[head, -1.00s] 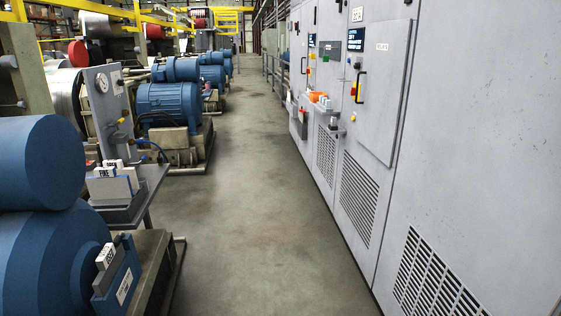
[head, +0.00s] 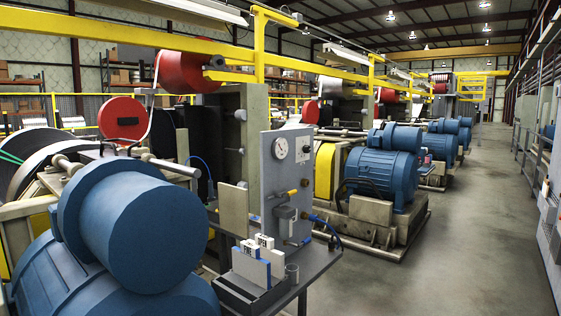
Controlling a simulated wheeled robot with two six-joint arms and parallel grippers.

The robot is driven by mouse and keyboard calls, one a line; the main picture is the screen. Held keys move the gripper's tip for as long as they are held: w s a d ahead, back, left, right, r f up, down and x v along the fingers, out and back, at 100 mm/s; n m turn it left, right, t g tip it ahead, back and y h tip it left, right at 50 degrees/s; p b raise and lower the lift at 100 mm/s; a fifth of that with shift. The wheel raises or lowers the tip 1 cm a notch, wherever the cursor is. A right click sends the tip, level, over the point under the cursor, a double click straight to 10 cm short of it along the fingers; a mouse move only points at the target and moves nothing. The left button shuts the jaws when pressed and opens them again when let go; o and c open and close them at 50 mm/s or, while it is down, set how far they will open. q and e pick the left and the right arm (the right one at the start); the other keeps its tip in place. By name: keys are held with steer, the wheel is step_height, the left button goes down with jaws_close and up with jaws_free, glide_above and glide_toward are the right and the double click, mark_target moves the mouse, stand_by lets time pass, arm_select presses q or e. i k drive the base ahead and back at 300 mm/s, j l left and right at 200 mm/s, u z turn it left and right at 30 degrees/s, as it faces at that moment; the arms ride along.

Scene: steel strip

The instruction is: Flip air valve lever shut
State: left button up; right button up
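A grey upright panel (head: 270,170) stands on a small grey side table, right of centre in the head view. It carries a round white gauge (head: 281,148) near its top. Below the gauge, a small yellow lever (head: 288,194) sticks out at a slight tilt. A second small yellow part (head: 305,183) is at the panel's right edge. A grey box-shaped fitting (head: 285,222) sits below the lever, with a blue hose (head: 322,220) running off to the right. The lever's exact setting is too small to tell. Neither of my grippers is in view.
The side table (head: 312,262) also holds a block stand (head: 252,268) with white-topped blocks. A large blue motor (head: 135,235) fills the front left. Another blue motor (head: 382,165) stands behind on a base. Open concrete floor (head: 455,240) lies to the right, before grey cabinets.

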mark_target(293, 192)
steer(key=i+l+u, duration=0.1)
steer(key=l, duration=0.25)
steer(key=i+l+u, duration=0.15)
steer(key=l, duration=0.2)
steer(key=i+l, duration=0.1)
steer(key=i, duration=0.35)
steer(key=i+l, duration=0.15)
steer(key=i, duration=0.25)
